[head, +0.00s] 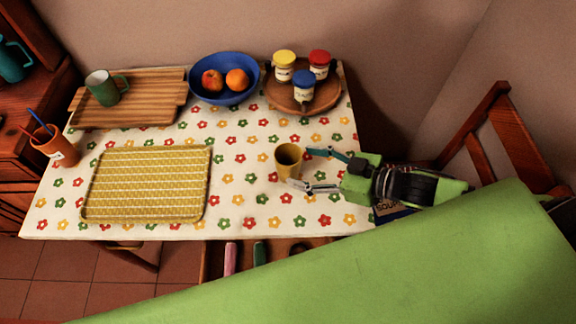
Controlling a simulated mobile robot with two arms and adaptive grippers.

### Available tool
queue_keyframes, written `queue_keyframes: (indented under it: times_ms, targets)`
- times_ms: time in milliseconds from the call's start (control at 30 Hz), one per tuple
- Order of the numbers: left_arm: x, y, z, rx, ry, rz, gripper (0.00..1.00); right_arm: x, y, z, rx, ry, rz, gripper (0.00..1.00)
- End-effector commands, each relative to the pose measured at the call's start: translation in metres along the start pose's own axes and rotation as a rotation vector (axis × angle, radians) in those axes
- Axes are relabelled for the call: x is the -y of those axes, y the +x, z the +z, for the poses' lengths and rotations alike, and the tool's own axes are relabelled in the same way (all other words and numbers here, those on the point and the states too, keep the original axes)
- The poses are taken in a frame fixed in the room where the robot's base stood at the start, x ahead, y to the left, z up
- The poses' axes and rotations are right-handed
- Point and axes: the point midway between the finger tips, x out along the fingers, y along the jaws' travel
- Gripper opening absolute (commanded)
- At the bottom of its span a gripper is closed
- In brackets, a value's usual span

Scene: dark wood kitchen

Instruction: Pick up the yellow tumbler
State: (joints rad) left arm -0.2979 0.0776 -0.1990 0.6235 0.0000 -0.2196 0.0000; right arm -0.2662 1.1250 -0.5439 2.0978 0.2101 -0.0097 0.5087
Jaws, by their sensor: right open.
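The yellow tumbler (289,161) stands upright on the flowered tablecloth, right of the table's middle. My right gripper (311,169) comes in from the right and is open. One finger lies at the tumbler's far right side and the other at its near right side, with the tumbler at the mouth of the fingers. I cannot tell whether either finger touches it. My left gripper is not in view.
A yellow patterned tray (148,185) lies to the left. Behind are a wooden board (150,98) with a green mug (103,88), a blue fruit bowl (224,98), and a round wooden stand (291,101) with three jars. An orange cup (55,146) stands at far left. A chair (478,125) is right.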

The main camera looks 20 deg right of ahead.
Motion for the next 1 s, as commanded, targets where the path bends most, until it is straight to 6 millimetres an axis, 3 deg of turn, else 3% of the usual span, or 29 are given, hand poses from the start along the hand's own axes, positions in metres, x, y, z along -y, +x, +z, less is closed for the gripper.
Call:
queue_keyframes:
  times_ms: [267, 700, 1000]
  targets:
    - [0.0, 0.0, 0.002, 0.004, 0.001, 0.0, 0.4, 0.0, 0.011, -0.001, -0.001, -0.001, 0.0, 0.62]
    - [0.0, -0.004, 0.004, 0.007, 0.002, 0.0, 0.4, -0.002, 0.055, 0.001, -0.001, -0.002, 0.0, 0.62]
    - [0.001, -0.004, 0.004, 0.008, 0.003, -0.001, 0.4, -0.001, 0.058, 0.002, 0.001, -0.001, -0.001, 0.6]
